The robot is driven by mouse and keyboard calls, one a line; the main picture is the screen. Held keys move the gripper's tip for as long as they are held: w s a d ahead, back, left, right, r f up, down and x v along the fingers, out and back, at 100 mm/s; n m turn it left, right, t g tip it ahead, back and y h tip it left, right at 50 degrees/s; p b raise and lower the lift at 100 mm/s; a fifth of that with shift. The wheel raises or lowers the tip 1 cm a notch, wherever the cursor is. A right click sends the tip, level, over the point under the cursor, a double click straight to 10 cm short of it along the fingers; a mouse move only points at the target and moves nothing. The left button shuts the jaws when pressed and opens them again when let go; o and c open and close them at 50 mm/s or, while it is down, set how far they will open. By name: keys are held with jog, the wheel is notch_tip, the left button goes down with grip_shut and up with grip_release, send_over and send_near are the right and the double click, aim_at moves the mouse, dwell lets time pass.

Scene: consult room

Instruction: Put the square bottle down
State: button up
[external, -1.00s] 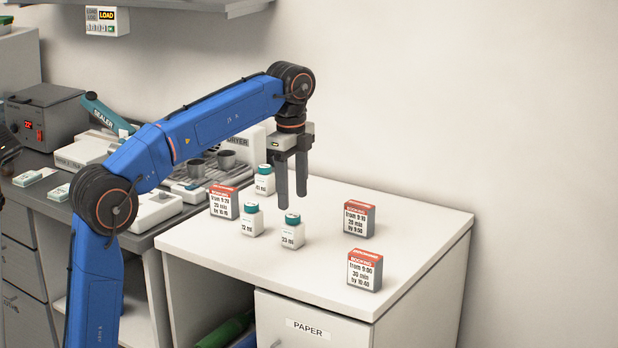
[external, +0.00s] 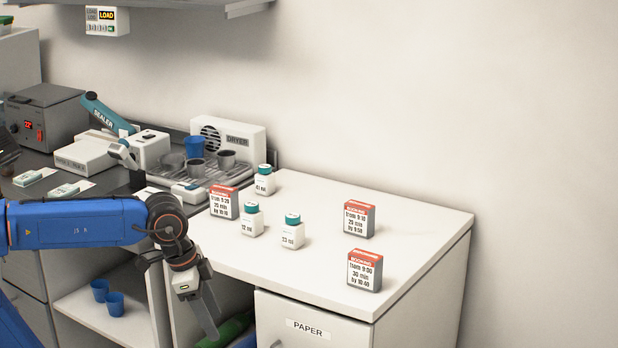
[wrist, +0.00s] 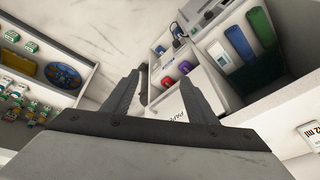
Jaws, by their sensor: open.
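Three white square bottles with teal caps stand upright on the white cabinet top (external: 415,225) in the external view. One is at the back (external: 264,182), one at the front left (external: 251,222) and one at the front right (external: 292,234). My gripper (external: 213,322) points down in front of the cabinet, below its top and left of the PAPER drawer. It is open and empty, apart from all the bottles. In the wrist view its two fingers (wrist: 165,98) are spread with nothing between them.
Several red-topped booking blocks, one of them at the front right (external: 364,270), stand on the cabinet top. A dryer (external: 228,140), a rack with cups and a sealer (external: 106,114) fill the dark counter at left. The wrist view shows open compartments with coloured rolls (wrist: 238,42).

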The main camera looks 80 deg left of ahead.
jog(key=s+d+f+n+t, duration=0.1)
jog(key=s+d+f, duration=0.3)
jog(key=s+f, duration=0.5)
notch_tip(320, 180, down, 3)
jog(key=shift+s+f+n, duration=0.1)
jog(key=shift+s+n, duration=0.05)
jog(key=shift+n, duration=0.45)
jog(key=shift+o, duration=0.4)
dwell(0.5)
